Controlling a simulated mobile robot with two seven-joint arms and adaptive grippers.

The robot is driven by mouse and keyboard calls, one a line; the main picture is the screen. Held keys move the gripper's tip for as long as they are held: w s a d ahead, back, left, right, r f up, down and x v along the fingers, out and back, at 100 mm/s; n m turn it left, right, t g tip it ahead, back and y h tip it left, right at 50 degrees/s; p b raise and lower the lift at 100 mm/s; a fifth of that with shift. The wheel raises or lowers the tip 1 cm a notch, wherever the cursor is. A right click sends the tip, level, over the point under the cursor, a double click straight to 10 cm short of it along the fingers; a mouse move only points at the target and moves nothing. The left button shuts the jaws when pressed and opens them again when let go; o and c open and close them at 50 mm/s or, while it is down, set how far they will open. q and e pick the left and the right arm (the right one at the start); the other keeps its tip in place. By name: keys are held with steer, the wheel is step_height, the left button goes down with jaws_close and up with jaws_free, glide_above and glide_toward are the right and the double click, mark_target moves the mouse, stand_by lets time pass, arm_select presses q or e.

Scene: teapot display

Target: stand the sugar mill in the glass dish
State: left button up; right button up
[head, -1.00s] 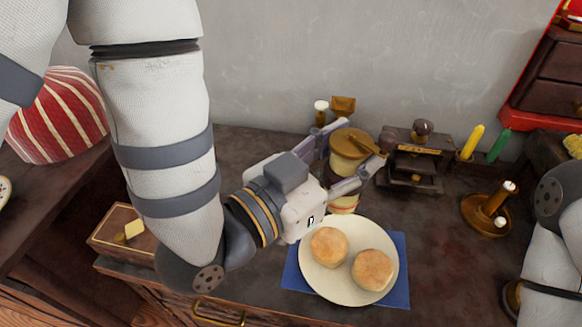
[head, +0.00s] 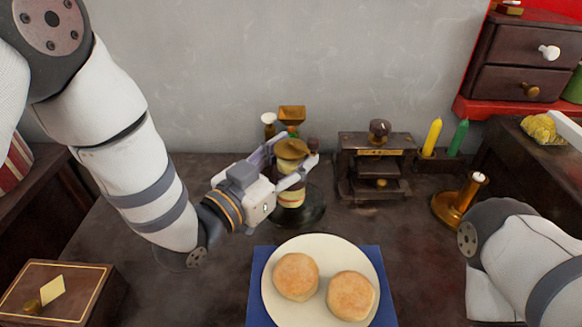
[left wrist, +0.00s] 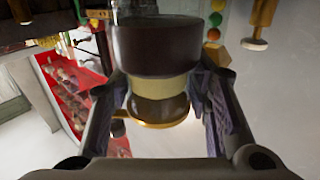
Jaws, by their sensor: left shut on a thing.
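The sugar mill (head: 291,168) is a banded cream and dark-red cylinder with a bronze lid and a side crank. My left gripper (head: 292,168) is shut on its upper body from the left; the mill looks upright. In the left wrist view the mill (left wrist: 165,50) appears upside down between both fingers. The glass dish (head: 312,214) is dark, round and see-through, and shows around the mill's foot. I cannot tell whether the foot touches it. My right arm shows at the lower right, its gripper out of view.
A plate (head: 320,256) with two buns lies on a blue napkin in front. A dark wooden stand (head: 376,168), yellow and green candles and a brass candlestick (head: 460,201) are to the right. A pepper-mill-like item and brass hopper stand behind. A wooden box (head: 60,293) sits front left.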

arm_select(q)
steer(key=shift+f, duration=0.95)
steer(key=shift+f, duration=0.2)
steer(key=o, duration=1.5)
steer(key=shift+r, duration=0.2)
steer(key=v, duration=1.2)
